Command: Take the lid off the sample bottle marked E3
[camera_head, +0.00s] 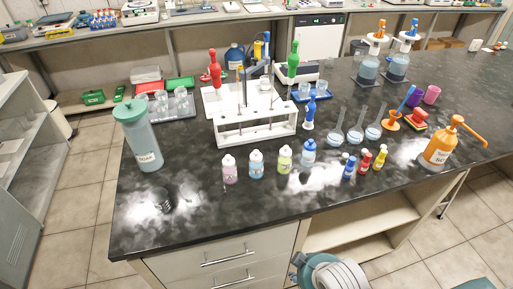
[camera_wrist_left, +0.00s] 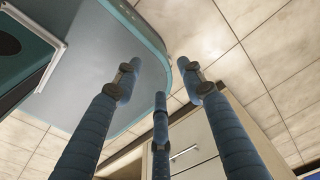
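Several small sample bottles stand upright and capped in a row near the front of the black bench: a pink one (camera_head: 229,169), a light-blue one (camera_head: 256,163), a yellow-green one (camera_head: 285,158) and a blue one (camera_head: 308,152). Their labels are too small to read, so I cannot tell which is marked E3. My left gripper (camera_wrist_left: 160,80) shows in the left wrist view with its three blue fingers spread and nothing between them. It is away from the bottles, with floor tiles and a cabinet front beyond it. My right gripper is in neither view.
A white rack (camera_head: 255,130) stands behind the bottles. Small dropper bottles (camera_head: 365,163) and flasks (camera_head: 355,135) are to the right. A large teal-lidded bottle (camera_head: 143,145) stands left, an orange pump bottle (camera_head: 438,148) right. The bench front (camera_head: 270,205) is mostly clear.

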